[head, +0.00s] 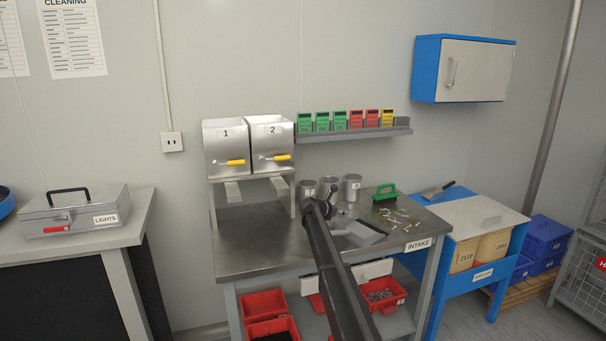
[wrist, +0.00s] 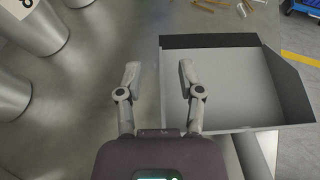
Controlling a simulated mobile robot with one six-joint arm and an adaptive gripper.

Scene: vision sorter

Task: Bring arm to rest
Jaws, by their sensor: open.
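My gripper (wrist: 158,78) is open and empty in the wrist view, with its two fingers apart over the steel bench top. In the head view my dark arm reaches across the intake bench (head: 245,258), and its end hides part of the bench. A grey scoop or dustpan (head: 360,235) lies on the bench just right of the arm's end; in the wrist view this open tray (wrist: 225,85) is right of the fingers. I cannot tell whether the right finger touches it.
Metal cups (head: 352,187) stand behind the arm's end. Two numbered hoppers (head: 226,145) stand at the back left. A shelf with coloured cards (head: 355,133) is above. The bench's left front is clear.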

